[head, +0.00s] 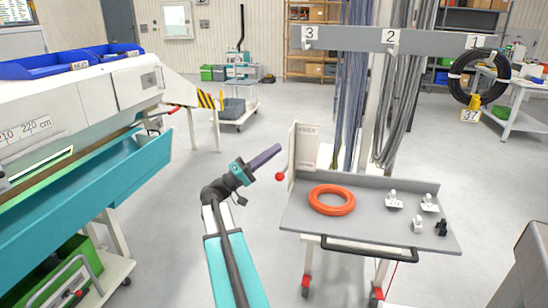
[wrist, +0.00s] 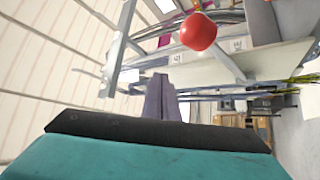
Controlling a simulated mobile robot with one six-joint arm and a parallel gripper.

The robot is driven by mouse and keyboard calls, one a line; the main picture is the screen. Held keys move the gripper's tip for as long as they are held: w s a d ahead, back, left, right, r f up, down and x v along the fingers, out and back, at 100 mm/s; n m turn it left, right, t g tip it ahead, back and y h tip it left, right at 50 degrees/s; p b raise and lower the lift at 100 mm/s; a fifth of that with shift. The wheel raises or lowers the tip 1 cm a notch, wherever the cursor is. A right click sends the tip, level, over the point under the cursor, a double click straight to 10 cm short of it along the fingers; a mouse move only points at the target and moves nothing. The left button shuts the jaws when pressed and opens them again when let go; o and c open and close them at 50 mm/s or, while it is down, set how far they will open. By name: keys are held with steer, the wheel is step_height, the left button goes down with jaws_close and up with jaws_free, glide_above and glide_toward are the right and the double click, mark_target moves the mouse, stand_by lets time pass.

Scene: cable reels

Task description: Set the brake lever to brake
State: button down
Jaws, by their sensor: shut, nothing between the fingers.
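A red ball knob (head: 279,177), which looks like the end of the brake lever, is at the left edge of the cable trolley, by an upright white panel (head: 305,150). In the wrist view the red knob (wrist: 198,32) is large, above and right of my fingertips. My gripper (head: 277,149) is shut and empty, its purple-grey fingers pointing up and right. It is just above and left of the knob in the head picture, apart from it. The shut fingers also show in the wrist view (wrist: 161,82).
The trolley's grey tray (head: 370,230) holds an orange cable ring (head: 332,200) and several small white and black fittings. Grey cables hang behind from a numbered rail (head: 400,40); a black coil (head: 479,78) hangs at right. A teal-and-white machine (head: 85,185) stands left. Floor between is clear.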

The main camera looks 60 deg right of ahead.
steer(key=s+a+f+m+g+b, duration=0.1)
steer(key=a+f+m+g+b, duration=0.1)
steer(key=a+f+b, duration=0.2)
steer(key=shift+s+f+m+b, duration=0.25)
steer(key=shift+f+b, duration=1.25)
steer(key=shift+b, duration=1.35)
steer(key=shift+f, duration=0.1)
step_height(320, 180, up, 4)
steer(key=w+p, duration=0.1)
steer(key=w, duration=0.1)
steer(key=w+a+f, duration=0.4)
steer(key=w+f, duration=0.2)
steer(key=f, duration=0.1)
steer(key=shift+w, duration=0.2)
